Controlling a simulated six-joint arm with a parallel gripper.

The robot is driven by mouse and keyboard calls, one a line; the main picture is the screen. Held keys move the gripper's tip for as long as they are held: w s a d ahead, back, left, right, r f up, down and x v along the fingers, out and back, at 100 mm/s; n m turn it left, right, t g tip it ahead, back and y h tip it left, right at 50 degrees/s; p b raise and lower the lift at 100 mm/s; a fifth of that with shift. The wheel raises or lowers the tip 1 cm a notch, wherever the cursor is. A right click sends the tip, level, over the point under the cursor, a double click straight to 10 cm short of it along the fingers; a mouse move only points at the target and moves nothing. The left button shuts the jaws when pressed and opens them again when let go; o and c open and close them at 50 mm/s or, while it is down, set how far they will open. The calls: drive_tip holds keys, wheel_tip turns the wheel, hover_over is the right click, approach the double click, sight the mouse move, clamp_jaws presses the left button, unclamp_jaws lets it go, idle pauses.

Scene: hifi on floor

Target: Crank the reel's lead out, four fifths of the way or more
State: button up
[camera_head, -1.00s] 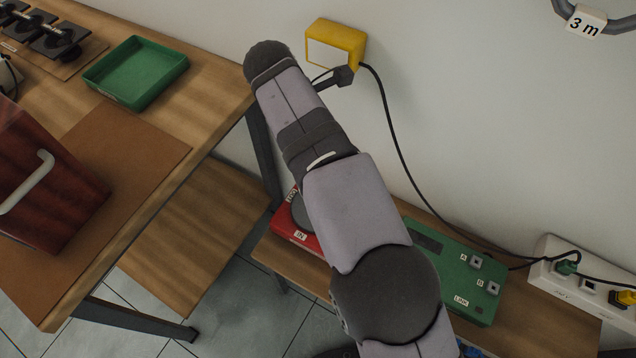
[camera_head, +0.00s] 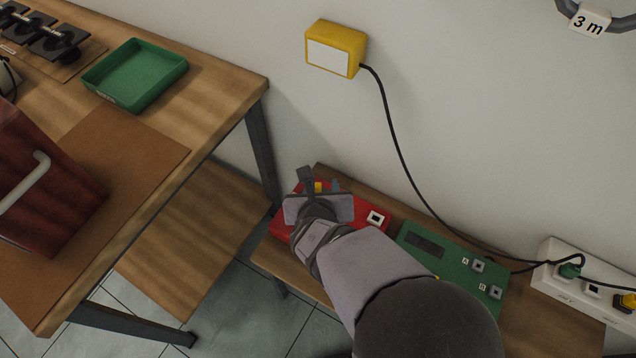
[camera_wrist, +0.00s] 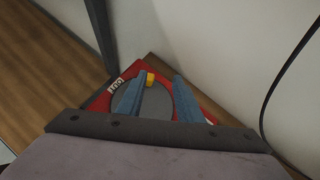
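The reel is a red box (camera_head: 361,206) on the low wooden bench, mostly behind my gripper in the head view. In the wrist view the red box (camera_wrist: 100,102) carries a grey disc (camera_wrist: 157,105) and an "OUT" label (camera_wrist: 116,85). A small yellow knob (camera_wrist: 150,78) shows near the disc's far edge; it also shows in the head view (camera_head: 318,187). My gripper (camera_wrist: 160,76) is open over the disc, its blue fingers apart. The knob lies between the fingertips, close to the left one; I cannot tell whether they touch. I cannot make out the reel's lead.
A green box (camera_head: 440,257) with ports A and B sits right of the reel. A white socket strip (camera_head: 560,290) with plugs is farther right. A black cable (camera_head: 393,140) runs down the wall from a yellow box (camera_head: 335,48). The wooden table (camera_head: 215,105) stands at left.

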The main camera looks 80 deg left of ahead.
sight(318, 185)
drive_tip(key=shift+s+d+f+m+g, duration=0.2)
drive_tip(key=shift+s+f+m, duration=0.1)
drive_tip(key=shift+s, duration=0.1)
drive_tip(key=shift+s+d+f+m+g, duration=0.1)
drive_tip(key=shift+s+f+m+g, duration=0.15)
drive_tip(key=shift+s, duration=0.1)
drive_tip(key=shift+a+f, duration=0.1)
drive_tip(key=shift+a, duration=0.05)
drive_tip(key=shift+x, duration=3.5)
drive_tip(key=shift+w, duration=0.15)
drive_tip(key=shift+c, duration=0.4)
clamp_jaws()
